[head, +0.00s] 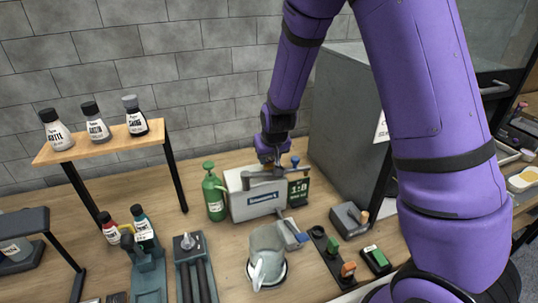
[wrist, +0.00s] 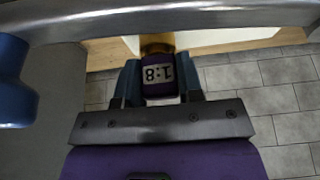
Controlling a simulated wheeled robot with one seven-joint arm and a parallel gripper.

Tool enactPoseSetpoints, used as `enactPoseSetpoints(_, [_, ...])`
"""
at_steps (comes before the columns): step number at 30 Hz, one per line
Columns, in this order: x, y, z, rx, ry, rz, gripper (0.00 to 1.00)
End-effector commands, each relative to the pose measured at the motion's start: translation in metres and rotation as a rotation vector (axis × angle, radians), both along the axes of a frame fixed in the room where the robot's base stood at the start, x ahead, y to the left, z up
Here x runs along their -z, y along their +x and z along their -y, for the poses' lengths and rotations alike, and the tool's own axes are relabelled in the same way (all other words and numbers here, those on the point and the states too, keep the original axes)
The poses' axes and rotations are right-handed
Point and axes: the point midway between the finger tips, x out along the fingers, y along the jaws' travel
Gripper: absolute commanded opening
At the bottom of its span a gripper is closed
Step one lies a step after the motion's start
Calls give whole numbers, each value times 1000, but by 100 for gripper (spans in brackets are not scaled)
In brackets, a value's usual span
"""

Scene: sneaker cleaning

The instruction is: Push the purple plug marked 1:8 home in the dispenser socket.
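The purple plug (wrist: 158,84) with a white 1:8 label sits between the two fingers of my gripper (wrist: 160,88) in the wrist view. The fingers press against its sides. A yellow, brass-like part (wrist: 157,43) shows at the plug's far end; I cannot tell whether it is the plug's tip or the socket. The dispenser (head: 258,203) is a pale box with a dark 1:8 panel (head: 298,189) on its right. In the head view my gripper (head: 268,156) is at the top of the dispenser, and its fingers and the plug are mostly hidden.
A metal bar (wrist: 180,20) crosses close to the gripper, and a blue knob (wrist: 12,80) is at left. A green bottle (head: 214,192) stands left of the dispenser, a grey pitcher (head: 267,257) in front. A large grey cabinet (head: 345,120) stands close on the right.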

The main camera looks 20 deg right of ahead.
Motion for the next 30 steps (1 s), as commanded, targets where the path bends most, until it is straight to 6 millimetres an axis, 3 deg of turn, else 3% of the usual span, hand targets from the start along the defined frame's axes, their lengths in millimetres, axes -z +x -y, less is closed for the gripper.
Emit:
enactPoseSetpoints(1, [0, 0, 0, 0, 0, 0, 45])
enactPoseSetpoints(3, [0, 0, 0, 0, 0, 0, 61])
enactPoseSetpoints(4, [0, 0, 0, 0, 0, 0, 63])
enactPoseSetpoints(16, [-7, -3, 0, 0, 0, 0, 63])
enactPoseSetpoints(30, [-74, -30, -1, -4, 1, 2, 63])
